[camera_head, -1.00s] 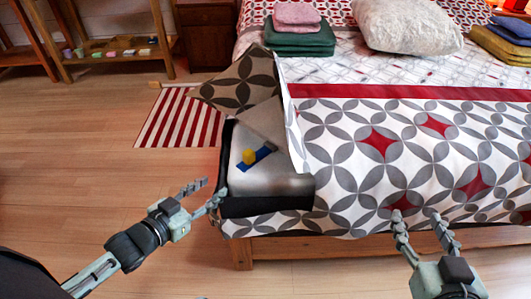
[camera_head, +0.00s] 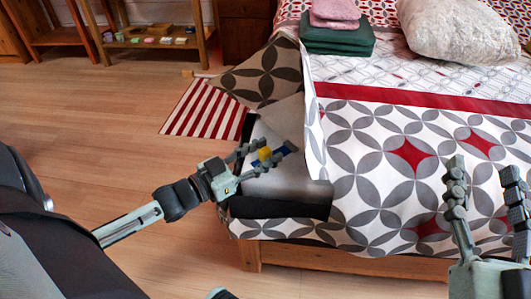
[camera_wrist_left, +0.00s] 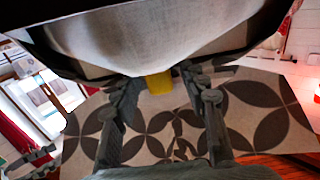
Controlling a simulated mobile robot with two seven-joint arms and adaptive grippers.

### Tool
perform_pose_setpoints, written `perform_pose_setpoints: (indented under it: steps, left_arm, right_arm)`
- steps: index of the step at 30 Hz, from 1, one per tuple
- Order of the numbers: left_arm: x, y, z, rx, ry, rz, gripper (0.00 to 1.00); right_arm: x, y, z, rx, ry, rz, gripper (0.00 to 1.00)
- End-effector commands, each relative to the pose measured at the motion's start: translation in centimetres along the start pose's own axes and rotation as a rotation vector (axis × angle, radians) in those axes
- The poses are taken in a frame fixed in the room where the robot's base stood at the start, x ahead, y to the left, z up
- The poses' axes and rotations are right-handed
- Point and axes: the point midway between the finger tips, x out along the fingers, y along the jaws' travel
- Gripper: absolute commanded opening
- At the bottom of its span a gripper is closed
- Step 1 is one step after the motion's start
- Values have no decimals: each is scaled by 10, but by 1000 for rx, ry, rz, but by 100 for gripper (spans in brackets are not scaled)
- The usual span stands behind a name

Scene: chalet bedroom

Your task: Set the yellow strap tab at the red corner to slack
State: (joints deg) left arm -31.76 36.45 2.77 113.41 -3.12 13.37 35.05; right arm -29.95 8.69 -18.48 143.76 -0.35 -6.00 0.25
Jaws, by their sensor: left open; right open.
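The yellow strap tab (camera_head: 265,154) sits on a blue strip (camera_head: 286,150) on the exposed pale mattress corner (camera_head: 284,121), where the patterned cover is folded back. My left gripper (camera_head: 271,153) is open, its two fingers on either side of the yellow tab. In the left wrist view the tab (camera_wrist_left: 158,83) shows between the open fingers (camera_wrist_left: 157,82), near their tips. I cannot tell whether either finger touches it. My right gripper (camera_head: 483,172) is open and empty above the patterned bed cover (camera_head: 375,155). I cannot make out a red marking on this corner.
The folded-back cover flap (camera_head: 262,75) lies just behind the mattress corner. Green folded cloth (camera_head: 337,37) and a pale pillow (camera_head: 455,35) lie on the bed. A red-striped rug (camera_head: 203,108) lies on the floor.

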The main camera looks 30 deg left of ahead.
Motion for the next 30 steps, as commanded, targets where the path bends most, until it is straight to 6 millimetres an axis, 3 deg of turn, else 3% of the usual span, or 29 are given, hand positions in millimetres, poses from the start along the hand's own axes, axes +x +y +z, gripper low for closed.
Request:
perform_pose_setpoints:
  steps: [10,20,30]
  left_arm:
    - [5,0,0,0,-2,-1,42]
    - [5,0,0,0,-1,0,1]
    - [6,0,0,0,0,0,0]
  right_arm:
    - [0,-2,-4,4,19,-3,52]
    - [0,-1,-4,4,18,-3,52]
    - [0,-1,-4,3,16,-2,52]
